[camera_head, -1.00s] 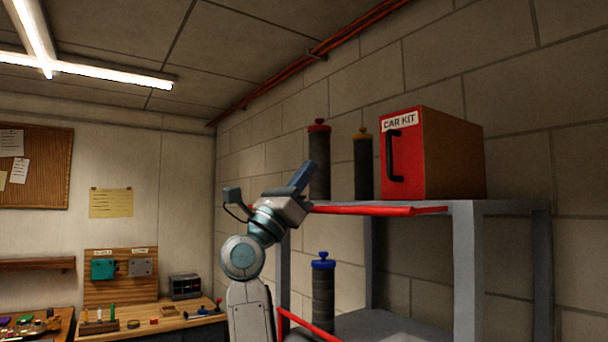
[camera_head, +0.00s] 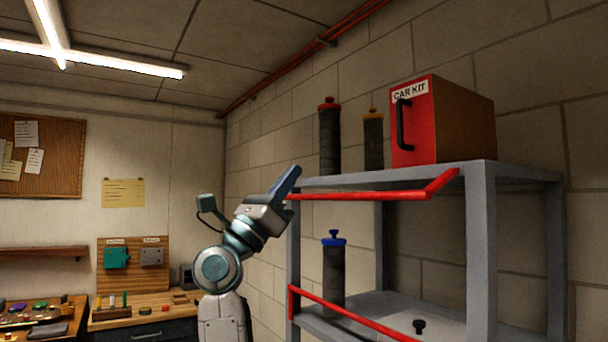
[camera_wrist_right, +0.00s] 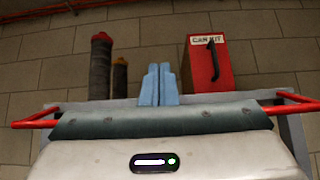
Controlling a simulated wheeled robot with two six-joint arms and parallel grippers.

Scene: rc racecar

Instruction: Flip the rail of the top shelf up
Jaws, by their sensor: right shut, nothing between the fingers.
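The grey shelf unit (camera_head: 480,235) stands against the wall at right. The red rail of its top shelf (camera_head: 370,195) hangs out in front of and a little below the top board, with its right end piece slanting up to the board's corner. In the right wrist view, the rail's ends (camera_wrist_right: 35,124) show at both sides; its middle is hidden behind my gripper body. My right gripper (camera_head: 295,169) is shut and empty, its blue fingers pointing up near the rail's left end. The fingers also show upright in the wrist view (camera_wrist_right: 158,70). Contact with the rail cannot be told. My left gripper is not in view.
On the top shelf stand a red-capped cylinder (camera_head: 329,138), an orange-capped one (camera_head: 373,142) and a red CAR KIT box (camera_head: 414,125). A blue-capped cylinder (camera_head: 334,275) stands below, behind the lower red rail (camera_head: 350,315). A workbench (camera_head: 145,318) is at left.

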